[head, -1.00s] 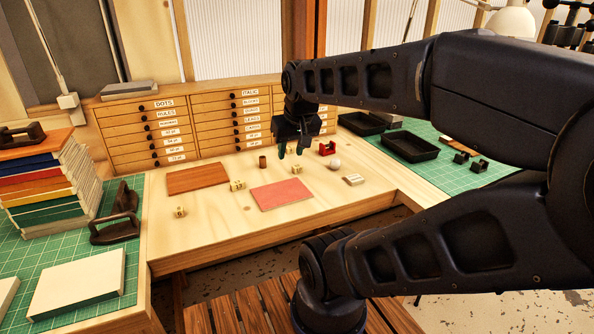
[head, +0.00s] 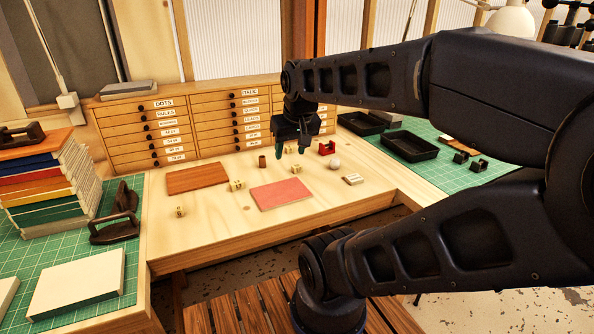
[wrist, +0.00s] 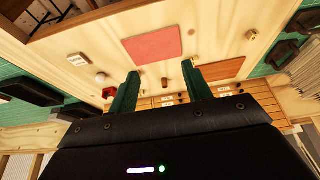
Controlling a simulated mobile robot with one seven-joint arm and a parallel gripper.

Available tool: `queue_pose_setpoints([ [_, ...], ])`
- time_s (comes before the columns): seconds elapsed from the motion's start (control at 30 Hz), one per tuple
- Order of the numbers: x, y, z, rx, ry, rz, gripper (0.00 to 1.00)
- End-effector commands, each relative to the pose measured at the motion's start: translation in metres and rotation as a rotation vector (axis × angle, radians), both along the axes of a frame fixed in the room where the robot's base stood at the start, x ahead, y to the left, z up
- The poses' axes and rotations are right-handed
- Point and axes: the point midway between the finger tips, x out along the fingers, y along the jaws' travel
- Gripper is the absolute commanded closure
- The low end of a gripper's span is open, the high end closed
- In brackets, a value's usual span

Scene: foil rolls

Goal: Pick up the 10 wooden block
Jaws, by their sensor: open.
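Three small pale wooden blocks lie on the light wood table: a front-left block (head: 180,211), a middle block (head: 237,185) between the brown and pink sheets, and a right block (head: 297,169) behind the pink sheet. Their marks are too small for me to tell which is the 10. My gripper (head: 290,152) is open and empty, above the back of the table near the right block. In the wrist view, the fingers (wrist: 160,90) are spread apart. The middle block (wrist: 193,59) shows beside the right-hand finger, and the front-left block (wrist: 251,34) shows farther off.
A pink sheet (head: 283,194) and a brown sheet (head: 197,178) lie flat. A small brown cylinder (head: 262,161), a red holder (head: 327,148), a white ball (head: 334,163) and a pale piece (head: 353,179) stand nearby. The drawer cabinet (head: 160,132) borders the back. The front of the table is clear.

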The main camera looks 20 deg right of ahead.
Motion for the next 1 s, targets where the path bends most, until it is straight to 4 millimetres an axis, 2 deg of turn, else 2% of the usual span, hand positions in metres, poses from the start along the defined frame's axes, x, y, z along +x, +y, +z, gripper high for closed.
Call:
queue_pose_setpoints([
  [0.17, 0.019, -0.006, 0.001, -0.062, 0.03, 0.07, 0.51],
  [0.57, 0.105, -0.034, -0.009, -0.314, 0.177, 0.433, 0.51],
  [0.77, 0.15, -0.049, -0.024, -0.418, 0.261, 0.632, 0.51],
  [1.0, 0.204, -0.067, -0.05, -0.517, 0.366, 0.886, 0.51],
])
